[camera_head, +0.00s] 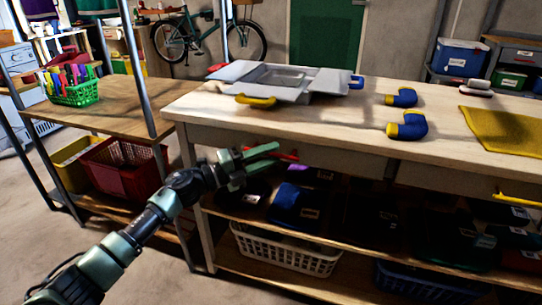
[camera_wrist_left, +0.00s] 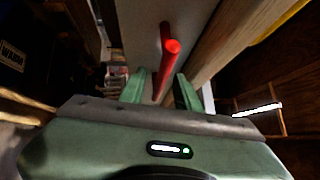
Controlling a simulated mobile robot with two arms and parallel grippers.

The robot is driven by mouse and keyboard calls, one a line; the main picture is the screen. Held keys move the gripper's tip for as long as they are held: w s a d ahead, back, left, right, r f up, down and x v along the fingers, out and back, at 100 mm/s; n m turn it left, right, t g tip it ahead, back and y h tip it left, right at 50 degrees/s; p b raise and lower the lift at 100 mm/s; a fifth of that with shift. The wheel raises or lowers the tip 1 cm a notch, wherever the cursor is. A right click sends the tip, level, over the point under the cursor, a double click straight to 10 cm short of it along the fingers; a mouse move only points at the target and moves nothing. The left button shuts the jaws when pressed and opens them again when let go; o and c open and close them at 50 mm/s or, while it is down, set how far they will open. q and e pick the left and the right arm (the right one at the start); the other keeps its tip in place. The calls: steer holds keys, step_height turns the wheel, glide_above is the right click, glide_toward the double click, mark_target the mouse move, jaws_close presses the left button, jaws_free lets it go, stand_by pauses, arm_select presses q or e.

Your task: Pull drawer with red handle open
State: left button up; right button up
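The red handle (camera_head: 286,156) is on the front of a drawer (camera_head: 335,160) under the workbench top. The drawer looks shut. My left gripper (camera_head: 268,156) is at the handle, its green fingers pointing right along the drawer front. In the left wrist view, the red handle (camera_wrist_left: 167,62) passes between the two fingertips of the gripper (camera_wrist_left: 160,90), with its round end towards the camera. The fingers stand apart with gaps beside the handle. Whether either finger touches it I cannot tell. The drawer front (camera_wrist_left: 138,28) is the pale panel behind the handle. My right gripper is not in view.
The workbench top (camera_head: 350,112) carries a grey open box (camera_head: 277,80), two blue-and-yellow pipe-like pieces (camera_head: 407,127) and a yellow cloth (camera_head: 505,130). A white basket (camera_head: 285,250) and dark items fill the shelves below. Floor is clear at front left.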

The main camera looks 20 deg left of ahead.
arm_select(q)
steer(key=shift+w+d, duration=0.25)
steer(key=shift+d, duration=0.05)
jaws_close()
stand_by(1.3)
